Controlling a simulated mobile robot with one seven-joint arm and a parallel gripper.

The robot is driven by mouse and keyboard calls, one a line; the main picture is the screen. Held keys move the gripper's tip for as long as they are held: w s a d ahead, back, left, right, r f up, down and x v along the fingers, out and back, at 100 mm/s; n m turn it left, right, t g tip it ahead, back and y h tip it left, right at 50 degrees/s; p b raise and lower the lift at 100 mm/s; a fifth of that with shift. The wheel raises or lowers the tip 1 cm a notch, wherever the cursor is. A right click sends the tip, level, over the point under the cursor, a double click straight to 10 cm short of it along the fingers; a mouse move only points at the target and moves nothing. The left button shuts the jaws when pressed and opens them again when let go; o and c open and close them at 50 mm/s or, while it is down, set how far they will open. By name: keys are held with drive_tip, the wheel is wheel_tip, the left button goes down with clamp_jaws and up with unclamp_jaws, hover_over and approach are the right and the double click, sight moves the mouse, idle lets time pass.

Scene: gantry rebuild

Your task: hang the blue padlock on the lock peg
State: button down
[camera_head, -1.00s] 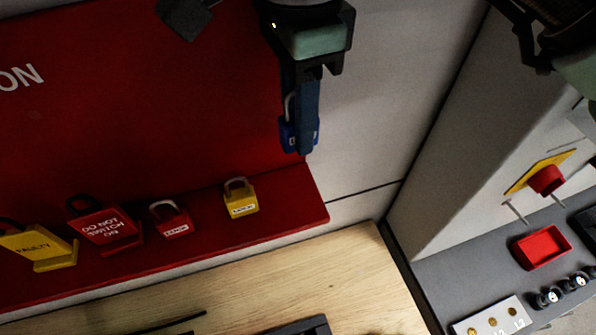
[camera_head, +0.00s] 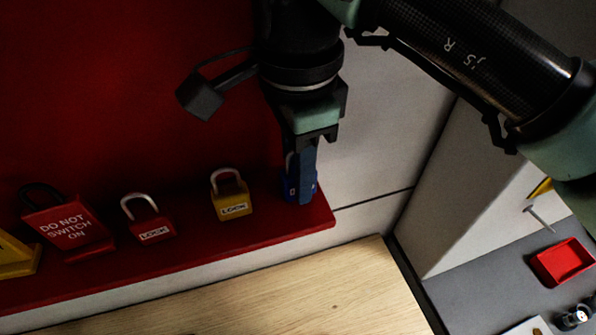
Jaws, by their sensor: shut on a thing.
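My gripper (camera_head: 302,188) points down at the right end of the red shelf, in front of the red board. It is shut on the blue padlock (camera_head: 290,189), which is mostly hidden behind the fingers. The padlock is upright and low, at the shelf's surface; I cannot tell whether it touches the shelf. A metal peg (camera_head: 538,217) sticks up by the grey surface at the right, partly beside my arm; I cannot tell for certain that it is the lock peg.
A yellow padlock (camera_head: 232,200), a red padlock (camera_head: 151,222) and a red "do not switch on" tag (camera_head: 67,227) stand on the red shelf (camera_head: 190,256). A red tray (camera_head: 563,262) lies at right. The wooden top (camera_head: 290,290) in front is clear.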

drive_tip(key=shift+f, duration=0.1)
drive_tip(key=shift+f, duration=0.15)
drive_tip(key=c, duration=0.7)
unclamp_jaws()
drive_tip(key=shift+r+p, duration=0.25)
drive_tip(key=shift+p, duration=0.15)
